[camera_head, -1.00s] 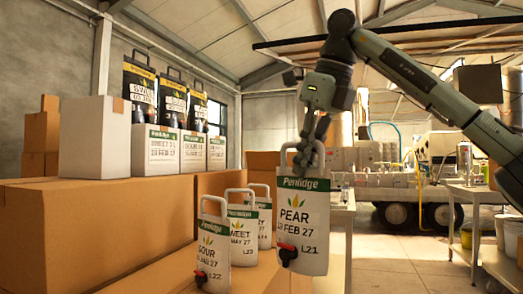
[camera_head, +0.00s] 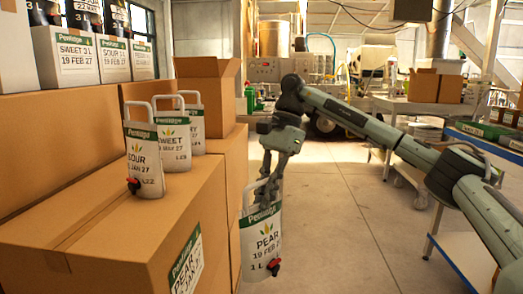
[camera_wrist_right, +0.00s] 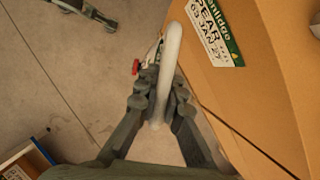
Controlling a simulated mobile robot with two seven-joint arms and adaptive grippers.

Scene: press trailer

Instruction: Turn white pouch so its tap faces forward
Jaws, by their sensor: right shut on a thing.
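A white pouch (camera_head: 262,243) with a green Penlidge band, marked PEAR 19 FEB 27, hangs slightly tilted in the head view. Its red tap (camera_head: 273,266) is at its lower right and shows towards the head camera. My right gripper (camera_head: 270,188) is shut on the pouch's white loop handle from above. In the right wrist view the handle (camera_wrist_right: 171,60) runs between the fingers, with the red tap (camera_wrist_right: 136,66) to their left; most of the pouch is hidden there. My left gripper is not in view.
White pouches marked SOUR (camera_head: 145,170) and SWEET (camera_head: 174,142), and another behind (camera_head: 192,122), stand on a cardboard box (camera_head: 130,225) left of the held pouch. The box side is close to it. Open floor (camera_head: 335,215) lies right.

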